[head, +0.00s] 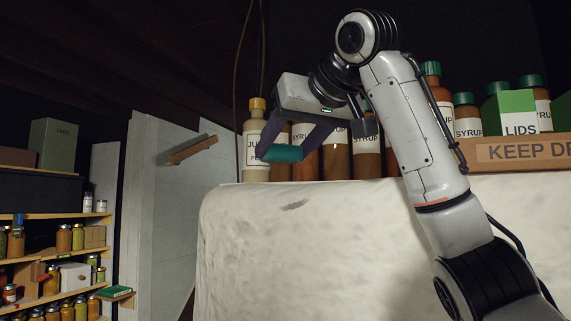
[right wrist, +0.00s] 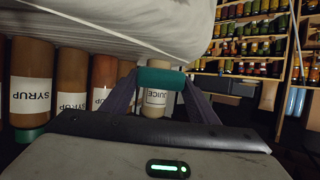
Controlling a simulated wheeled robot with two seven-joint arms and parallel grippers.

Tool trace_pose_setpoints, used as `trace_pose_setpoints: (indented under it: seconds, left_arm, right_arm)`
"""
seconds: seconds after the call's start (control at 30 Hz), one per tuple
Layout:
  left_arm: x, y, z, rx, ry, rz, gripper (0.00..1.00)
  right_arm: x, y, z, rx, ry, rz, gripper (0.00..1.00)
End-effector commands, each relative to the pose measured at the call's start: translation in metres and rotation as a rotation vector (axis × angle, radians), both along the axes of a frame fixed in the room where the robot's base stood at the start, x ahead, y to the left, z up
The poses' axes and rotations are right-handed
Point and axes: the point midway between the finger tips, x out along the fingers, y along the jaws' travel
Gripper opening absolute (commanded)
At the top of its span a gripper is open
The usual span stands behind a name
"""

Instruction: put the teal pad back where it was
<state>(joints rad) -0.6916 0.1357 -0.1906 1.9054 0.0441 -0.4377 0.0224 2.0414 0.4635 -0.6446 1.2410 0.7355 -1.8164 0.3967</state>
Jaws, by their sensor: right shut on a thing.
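The teal pad (head: 280,153) is between the fingers of my right gripper (head: 281,156), which is shut on it. The pad is held in front of the row of bottles, near the juice bottle (head: 255,140) with the yellow cap. In the right wrist view the teal pad (right wrist: 160,77) spans between the two dark fingers, with the juice bottle (right wrist: 154,103) behind it. I cannot tell whether the pad touches anything besides the fingers. My left gripper is not in view.
Syrup bottles (head: 366,155) stand in a row behind a bulky white surface (head: 300,235). A green and white lids box (head: 512,112) and a cardboard box (head: 525,153) stand at the right. Shelves with jars (head: 62,257) are at the lower left. Dark open room lies left of the bottles.

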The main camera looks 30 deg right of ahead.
Motion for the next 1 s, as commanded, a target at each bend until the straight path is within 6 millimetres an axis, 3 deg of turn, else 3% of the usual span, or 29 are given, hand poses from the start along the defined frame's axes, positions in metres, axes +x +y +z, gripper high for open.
trace_pose_setpoints:
  seconds: [0.2, 0.63, 0.67, 0.73, 0.77, 1.0]
  left_arm:
    - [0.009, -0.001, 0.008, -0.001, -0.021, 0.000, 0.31]
    - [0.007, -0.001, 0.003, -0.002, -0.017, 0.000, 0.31]
    - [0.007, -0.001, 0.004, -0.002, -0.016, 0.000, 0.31]
    - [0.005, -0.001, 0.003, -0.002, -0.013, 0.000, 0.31]
    - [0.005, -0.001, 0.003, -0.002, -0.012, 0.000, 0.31]
    - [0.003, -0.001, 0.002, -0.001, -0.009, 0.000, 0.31]
  right_arm:
    - [0.001, -0.001, -0.027, -0.001, 0.002, -0.002, 0.33]
    - [0.000, 0.000, -0.034, 0.000, 0.001, -0.001, 0.33]
    - [0.000, 0.000, -0.033, 0.000, 0.001, -0.001, 0.57]
    - [0.000, 0.000, -0.032, 0.000, 0.001, -0.001, 0.69]
    - [0.000, 0.000, -0.032, 0.000, 0.001, -0.001, 0.73]
    - [0.000, 0.000, -0.032, 0.000, 0.001, -0.001, 0.73]
